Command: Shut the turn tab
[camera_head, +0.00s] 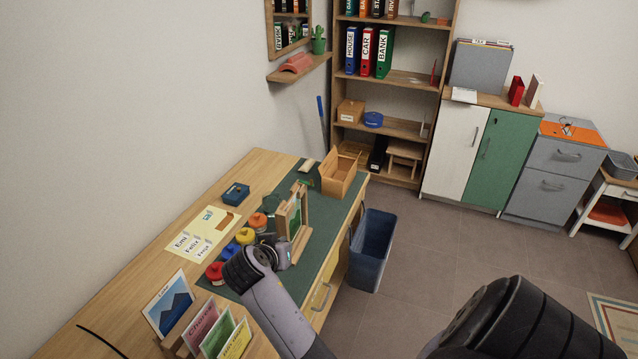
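A small wooden frame (304,207) with a green panel stands upright on the dark green desk mat (326,234). I cannot make out the turn tab itself; it is too small or hidden. My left arm reaches up over the desk, and its gripper (281,247) is at the lower front of the frame, close to it. Its fingers are small, dark and partly hidden, so I cannot tell whether they touch the frame or are open or shut. My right arm fills the bottom right; its gripper is out of view.
Round red, yellow, blue and orange pots (245,236) stand left of the frame. An open wooden box (339,174) is behind it, and a dark blue box (236,194) lies at the back left. Cards (168,303) stand in front.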

